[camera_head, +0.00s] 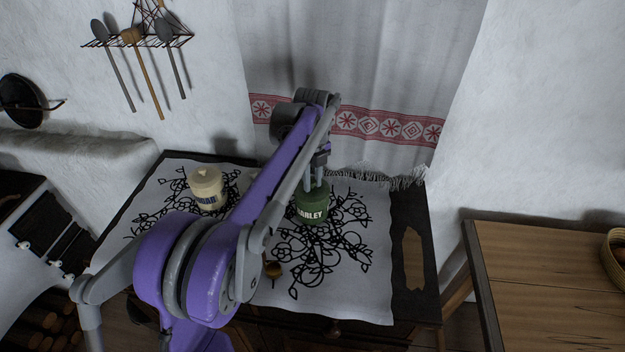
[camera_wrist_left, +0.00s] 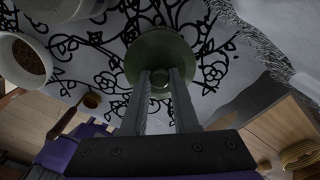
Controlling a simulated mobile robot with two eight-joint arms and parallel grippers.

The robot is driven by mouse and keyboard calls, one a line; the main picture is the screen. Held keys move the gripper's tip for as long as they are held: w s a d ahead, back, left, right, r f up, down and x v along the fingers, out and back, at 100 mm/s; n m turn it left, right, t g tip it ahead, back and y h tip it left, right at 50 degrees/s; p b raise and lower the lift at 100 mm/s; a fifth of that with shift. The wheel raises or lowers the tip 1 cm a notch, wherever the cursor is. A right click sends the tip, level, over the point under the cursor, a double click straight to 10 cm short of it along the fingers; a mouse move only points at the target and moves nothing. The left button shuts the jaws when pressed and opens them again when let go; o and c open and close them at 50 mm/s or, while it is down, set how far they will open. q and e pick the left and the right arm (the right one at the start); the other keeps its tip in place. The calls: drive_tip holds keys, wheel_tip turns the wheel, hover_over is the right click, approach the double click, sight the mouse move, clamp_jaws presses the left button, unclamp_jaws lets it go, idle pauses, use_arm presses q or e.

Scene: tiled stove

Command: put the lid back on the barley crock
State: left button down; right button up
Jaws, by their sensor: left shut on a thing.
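The green barley crock (camera_head: 312,214) stands on the white patterned cloth, its BARLEY label facing me. My left gripper (camera_head: 316,184) is directly above it, pointing down. In the left wrist view my left gripper (camera_wrist_left: 161,82) is shut on the knob of the round green lid (camera_wrist_left: 160,45). The lid is over the top of the crock; whether it is fully seated or slightly raised I cannot tell. The crock's left side is partly hidden by my arm in the head view. My right gripper is not in view.
A cream lidded crock (camera_head: 206,185) stands at the left of the cloth (camera_head: 365,290). An open pale container with brown contents (camera_wrist_left: 28,62) shows in the left wrist view. A small brown object (camera_head: 273,269) lies near the front. The cloth's right part is clear.

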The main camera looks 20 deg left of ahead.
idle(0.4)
use_arm(q)
drive_tip(key=shift+c, duration=0.6)
unclamp_jaws()
drive_tip(key=shift+r, duration=0.1)
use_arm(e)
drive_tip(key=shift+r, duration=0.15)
use_arm(q)
drive_tip(key=shift+r+p, duration=1.1)
drive_tip(key=shift+r, duration=1.2)
drive_tip(key=shift+r+p, duration=0.5)
drive_tip(key=shift+r, duration=0.6)
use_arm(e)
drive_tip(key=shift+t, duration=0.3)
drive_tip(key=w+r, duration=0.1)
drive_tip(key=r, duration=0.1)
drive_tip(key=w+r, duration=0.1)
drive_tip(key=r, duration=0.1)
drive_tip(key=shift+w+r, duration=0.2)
use_arm(q)
clamp_jaws()
